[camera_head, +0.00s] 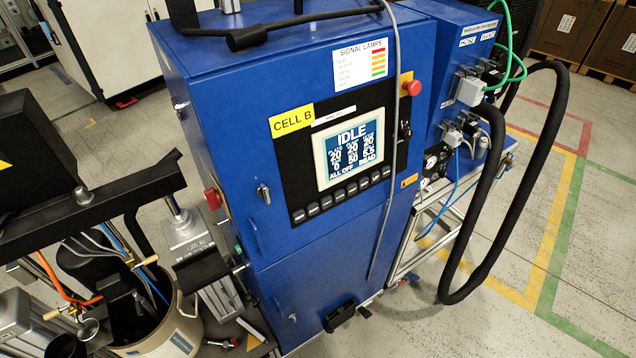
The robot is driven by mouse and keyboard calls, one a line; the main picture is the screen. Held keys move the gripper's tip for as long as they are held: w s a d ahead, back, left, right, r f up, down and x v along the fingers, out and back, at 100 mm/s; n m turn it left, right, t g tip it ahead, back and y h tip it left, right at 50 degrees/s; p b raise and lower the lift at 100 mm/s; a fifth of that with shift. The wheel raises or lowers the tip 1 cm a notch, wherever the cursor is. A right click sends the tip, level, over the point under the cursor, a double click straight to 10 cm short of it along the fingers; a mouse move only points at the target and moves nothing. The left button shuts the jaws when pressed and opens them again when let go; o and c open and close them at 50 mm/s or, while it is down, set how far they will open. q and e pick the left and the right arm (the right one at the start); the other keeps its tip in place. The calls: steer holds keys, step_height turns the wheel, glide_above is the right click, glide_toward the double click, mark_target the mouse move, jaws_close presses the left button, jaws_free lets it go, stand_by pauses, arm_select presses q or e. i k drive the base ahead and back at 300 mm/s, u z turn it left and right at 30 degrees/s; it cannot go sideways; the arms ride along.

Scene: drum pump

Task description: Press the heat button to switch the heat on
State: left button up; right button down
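A blue control cabinet (240,120) stands in the middle of the head view, with a yellow CELL B label. Its black panel holds a lit screen (350,153) that reads IDLE, with several numbers and ALL OFF near the bottom. A row of small grey keys (338,194) runs below the screen. The heat button is presumably one of these keys, but their markings are too small to read. Nothing touches the keys. Neither of my grippers is in view.
A red mushroom button (412,87) sticks out right of the screen. A grey cable (392,130) hangs down the cabinet front beside it. A thick black hose (515,215) loops at the right. The drum (165,338) and pump frame crowd the left. The space before the panel is clear.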

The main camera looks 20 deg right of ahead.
mark_target(299, 216)
steer(key=z, duration=1.3)
steer(key=k, duration=0.4)
steer(key=u, duration=1.15)
